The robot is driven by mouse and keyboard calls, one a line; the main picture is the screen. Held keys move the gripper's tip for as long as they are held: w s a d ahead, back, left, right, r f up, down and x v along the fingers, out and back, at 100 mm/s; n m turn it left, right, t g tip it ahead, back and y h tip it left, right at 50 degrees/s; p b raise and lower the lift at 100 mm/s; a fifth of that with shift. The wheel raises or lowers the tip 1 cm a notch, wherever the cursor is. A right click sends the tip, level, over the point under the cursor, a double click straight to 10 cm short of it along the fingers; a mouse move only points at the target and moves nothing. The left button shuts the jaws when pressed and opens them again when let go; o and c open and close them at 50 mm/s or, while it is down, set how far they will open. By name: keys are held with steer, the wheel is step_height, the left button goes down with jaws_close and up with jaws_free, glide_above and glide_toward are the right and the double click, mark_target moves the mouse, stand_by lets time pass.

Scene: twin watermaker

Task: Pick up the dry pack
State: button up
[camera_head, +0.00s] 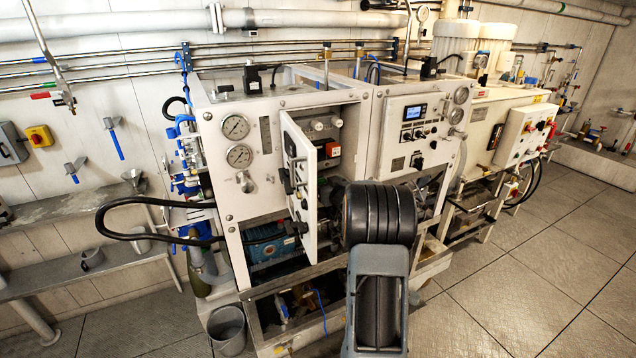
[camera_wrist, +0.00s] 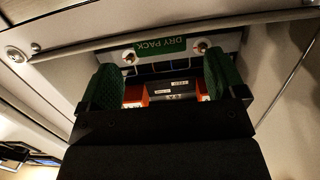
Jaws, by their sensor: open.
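In the wrist view, a green label reading DRY PACK (camera_wrist: 160,48) sits on a pale panel between two round metal fasteners. Below it lies a dark block with orange-red parts (camera_wrist: 172,91) and small white labels; I cannot tell which part is the dry pack's body. My gripper (camera_wrist: 162,75) is open, its two green-padded fingers apart on either side of the label and block. Nothing is visibly clamped. In the head view, the open cabinet (camera_head: 333,150) shows an orange-red part inside. My gripper is hidden there behind my arm.
The cabinet's white door (camera_head: 301,180) stands open, close to the left of my arm. A black hose (camera_head: 125,236) loops out at the left. A grey bucket (camera_head: 227,328) stands on the floor in front. The tiled floor (camera_head: 540,270) at the right is clear.

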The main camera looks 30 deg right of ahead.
mark_target(320, 181)
steer(key=shift+p+x, duration=0.7)
steer(key=shift+x, duration=1.5)
steer(key=shift+a, duration=0.1)
steer(key=shift+c, duration=0.3)
steer(key=c, duration=0.9)
